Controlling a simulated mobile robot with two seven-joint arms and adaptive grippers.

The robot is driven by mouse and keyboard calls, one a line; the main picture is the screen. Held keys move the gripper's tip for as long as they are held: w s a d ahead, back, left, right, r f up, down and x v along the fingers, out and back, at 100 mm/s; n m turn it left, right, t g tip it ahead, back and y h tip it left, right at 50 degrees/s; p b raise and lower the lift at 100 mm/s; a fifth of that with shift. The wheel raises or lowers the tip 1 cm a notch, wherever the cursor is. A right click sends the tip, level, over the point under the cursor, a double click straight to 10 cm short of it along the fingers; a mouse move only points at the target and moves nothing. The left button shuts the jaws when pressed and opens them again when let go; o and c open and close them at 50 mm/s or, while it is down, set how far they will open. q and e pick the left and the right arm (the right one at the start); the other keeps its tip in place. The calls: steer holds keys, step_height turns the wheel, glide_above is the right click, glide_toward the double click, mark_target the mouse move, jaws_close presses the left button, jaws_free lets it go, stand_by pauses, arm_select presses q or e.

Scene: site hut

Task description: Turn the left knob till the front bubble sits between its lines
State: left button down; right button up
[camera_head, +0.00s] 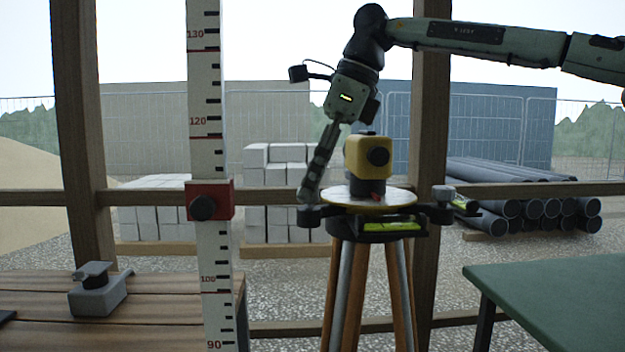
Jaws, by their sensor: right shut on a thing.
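A yellow level instrument (362,155) stands on a round plate (345,198) on top of a wooden tripod (352,290). The dark left knob (309,216) sticks out at the plate's left side. My right gripper (308,197) reaches down from above and is shut on the left knob. The front vial (393,227) is yellow-green in a dark holder below the plate's front edge; its bubble and lines are too small to read. A right knob (441,210) and a second vial (464,204) are at the plate's right side. My left gripper is out of view.
A tall measuring staff (214,270) with a red clamp (209,200) stands left of the tripod. A wooden bench (150,287) with a grey device (97,291) is at the left. A green table (560,295) is at the right.

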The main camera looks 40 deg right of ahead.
steer(key=n, duration=0.2)
steer(key=n+g+y, duration=0.1)
steer(key=n, duration=0.1)
steer(key=shift+w+d+n+g, duration=0.1)
steer(key=shift+w+n+g, duration=0.05)
steer(key=shift+n+g, duration=0.15)
steer(key=shift+w+n+g, duration=0.1)
steer(key=shift+n+g, duration=0.6)
steer(key=shift+n, duration=1.2)
steer(key=o, duration=1.2)
steer(key=shift+c, duration=0.2)
steer(key=v, duration=1.2)
